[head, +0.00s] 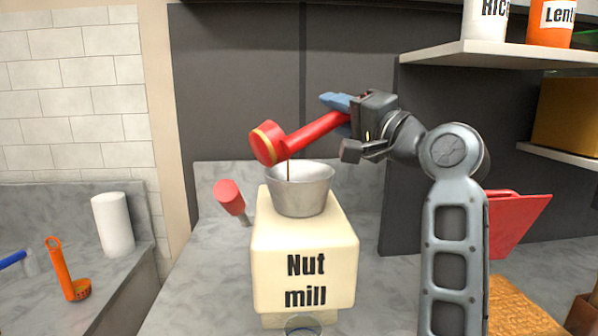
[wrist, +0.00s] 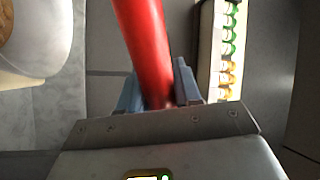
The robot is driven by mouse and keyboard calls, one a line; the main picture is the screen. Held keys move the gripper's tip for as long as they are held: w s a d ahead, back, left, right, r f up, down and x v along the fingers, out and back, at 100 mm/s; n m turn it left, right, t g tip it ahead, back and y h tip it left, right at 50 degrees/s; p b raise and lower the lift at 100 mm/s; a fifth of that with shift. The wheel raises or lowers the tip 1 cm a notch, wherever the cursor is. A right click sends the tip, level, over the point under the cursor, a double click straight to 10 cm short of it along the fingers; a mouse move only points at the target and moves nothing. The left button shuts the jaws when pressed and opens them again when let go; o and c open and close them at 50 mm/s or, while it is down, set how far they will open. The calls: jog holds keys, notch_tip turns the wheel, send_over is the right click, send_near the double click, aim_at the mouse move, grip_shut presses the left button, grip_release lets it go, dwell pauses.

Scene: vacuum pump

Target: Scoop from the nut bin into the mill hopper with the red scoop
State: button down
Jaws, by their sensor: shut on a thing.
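My gripper (head: 340,107) is shut on the handle of the red scoop (head: 312,132) and holds it above the mill hopper (head: 301,190). The scoop's bowl is tipped over on its side, above the hopper's left part. A thin brown streak runs from the bowl down into the hopper. The metal hopper sits on top of the cream mill (head: 305,255), labelled "Nut mill". In the wrist view, the red handle (wrist: 147,45) lies between the blue fingers of my gripper (wrist: 158,88). I cannot make out the nut bin for certain.
A red-headed tool (head: 229,196) leans behind the mill's left side. A white cylinder (head: 113,224) and an orange scoop (head: 68,272) stand on the left counter. A red board (head: 518,222) is at right. A shelf (head: 480,53) above holds labelled containers.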

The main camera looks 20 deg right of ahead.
jog(key=shift+d+f+m, duration=0.15)
jog(key=shift+f+m, duration=0.15)
jog(key=shift+f, duration=0.05)
jog(key=shift+w+d+f+m+h, duration=0.2)
jog(key=shift+d+f+m, duration=0.2)
jog(key=shift+d+m, duration=0.2)
jog(key=shift+w+d+f+m+h, duration=0.1)
jog(key=shift+d+f+m+h, duration=0.1)
jog(key=shift+d+f+m, duration=0.25)
dwell(0.3)
jog(key=shift+w+d+f+m+t+h+p, duration=0.1)
jog(key=shift+d+f+m+h+p, duration=0.15)
jog(key=shift+f+m+p, duration=0.35)
jog(key=shift+d+f+m+t+h+p, duration=0.15)
jog(key=shift+d+f+m, duration=0.15)
jog(key=shift+m, duration=0.55)
jog(key=shift+w+d+f+m+t+h+p, duration=0.1)
jog(key=shift+d+f+m+h+p, duration=0.1)
jog(key=shift+f+m+p, duration=0.35)
dwell(0.7)
jog(key=shift+d+f+m+h+p, duration=0.1)
jog(key=shift+f+m+h+p, duration=0.65)
jog(key=shift+f+m, duration=1.15)
dwell(0.7)
